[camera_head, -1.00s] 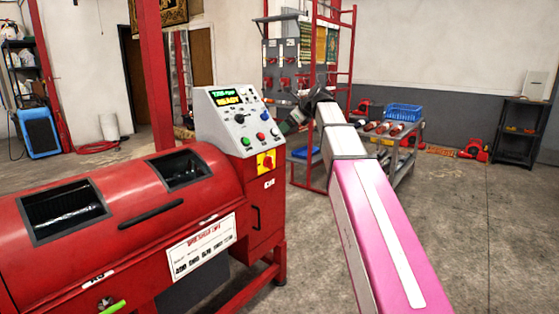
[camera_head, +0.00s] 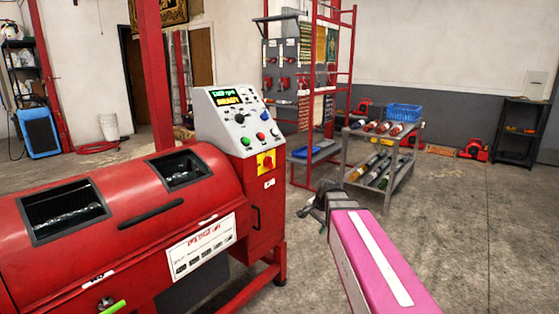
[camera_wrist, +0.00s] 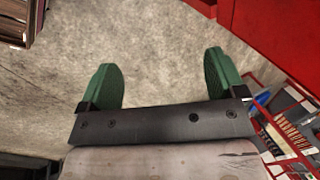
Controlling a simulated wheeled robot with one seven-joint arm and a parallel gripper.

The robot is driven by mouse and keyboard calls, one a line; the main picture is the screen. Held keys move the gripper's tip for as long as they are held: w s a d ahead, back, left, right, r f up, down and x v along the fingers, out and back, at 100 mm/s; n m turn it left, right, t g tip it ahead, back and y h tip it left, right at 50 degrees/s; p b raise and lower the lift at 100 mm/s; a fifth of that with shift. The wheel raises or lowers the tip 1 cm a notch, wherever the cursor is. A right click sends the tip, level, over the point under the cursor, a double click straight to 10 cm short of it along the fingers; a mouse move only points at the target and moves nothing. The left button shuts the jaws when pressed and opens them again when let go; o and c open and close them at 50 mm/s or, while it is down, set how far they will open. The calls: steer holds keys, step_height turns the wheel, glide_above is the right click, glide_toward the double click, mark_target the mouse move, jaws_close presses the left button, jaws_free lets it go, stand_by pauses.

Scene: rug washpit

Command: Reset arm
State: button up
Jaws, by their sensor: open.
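My gripper (camera_wrist: 162,82) shows in the wrist view with its two green fingers wide apart and nothing between them. Bare concrete floor lies beyond the fingers. In the head view my gripper (camera_head: 315,209) is small and dark at the far end of my pink and white arm, right of the red machine and in front of the grey cart; its fingers are hard to make out there.
The red machine (camera_head: 130,212) with its control panel (camera_head: 232,115) stands at left; its display reads READY. A black shelf (camera_head: 520,130) stands at right. The floor (camera_head: 460,220) at right is clear.

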steer(key=s+d+f+n+g+h, duration=0.1)
steer(key=s+d+f+n, duration=0.1)
steer(key=s+f+n, duration=0.2)
steer(key=s+d+f+n+g+h, duration=0.1)
steer(key=s+d+f+n, duration=0.2)
steer(key=s+f, duration=0.6)
steer(key=shift+s+d+f+n+g+h, duration=0.2)
steer(key=shift+s+f+n+g+h, duration=0.1)
steer(key=shift+s+n, duration=0.5)
steer(key=shift+w, duration=0.1)
